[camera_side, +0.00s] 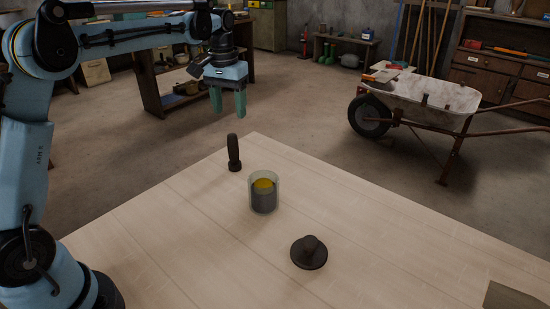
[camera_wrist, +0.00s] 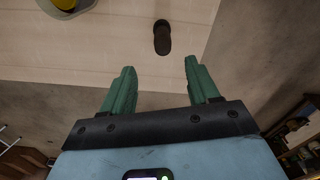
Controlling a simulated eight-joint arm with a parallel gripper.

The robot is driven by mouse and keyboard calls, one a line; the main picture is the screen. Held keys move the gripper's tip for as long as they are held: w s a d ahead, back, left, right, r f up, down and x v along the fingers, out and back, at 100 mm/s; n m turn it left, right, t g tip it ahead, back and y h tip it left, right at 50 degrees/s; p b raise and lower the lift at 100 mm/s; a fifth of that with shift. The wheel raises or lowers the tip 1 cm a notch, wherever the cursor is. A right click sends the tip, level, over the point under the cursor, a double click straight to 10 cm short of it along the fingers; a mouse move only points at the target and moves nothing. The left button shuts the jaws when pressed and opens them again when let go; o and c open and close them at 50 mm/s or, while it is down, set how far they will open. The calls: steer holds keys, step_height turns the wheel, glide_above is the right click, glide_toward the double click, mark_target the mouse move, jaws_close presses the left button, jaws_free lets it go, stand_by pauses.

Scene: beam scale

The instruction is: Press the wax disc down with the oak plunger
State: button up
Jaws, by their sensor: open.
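A clear cylinder (camera_side: 264,204) stands on the pale table, dark in its lower part. A yellow disc (camera_side: 264,184), likely the wax disc, lies inside it on the dark part; it also shows at the top edge of the wrist view (camera_wrist: 65,3). A slim dark plunger-like piece (camera_side: 234,150) stands upright near the table's far corner, and in the wrist view (camera_wrist: 162,38) it lies ahead of the fingertips. I cannot tell for sure that it is oak. My gripper (camera_side: 228,108) is open and empty, raised near that corner, apart from everything; its green fingers frame the wrist view (camera_wrist: 160,68).
A dark round disc with a knob (camera_side: 309,252) sits on the table nearer the camera. The wooden table (camera_side: 400,240) is otherwise mostly clear, with a flat dark piece (camera_side: 512,297) at its lower right. A wheelbarrow (camera_side: 425,97) stands on the floor beyond.

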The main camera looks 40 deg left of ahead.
steer(key=shift+w+a+f, duration=0.4)
steer(key=shift+a+f, duration=0.05)
steer(key=shift+f, duration=0.35)
glide_toward(234, 163)
steer(key=shift+w+a+f, duration=0.25)
steer(key=shift+w+a, duration=0.35)
steer(key=shift+w, duration=0.15)
steer(key=shift+s+d+f, duration=0.1)
steer(key=shift+f, duration=1.25)
steer(key=shift+s+d+f, duration=0.1)
steer(key=shift+s+f, duration=0.05)
steer(key=shift+f, duration=1.2)
jaws_close()
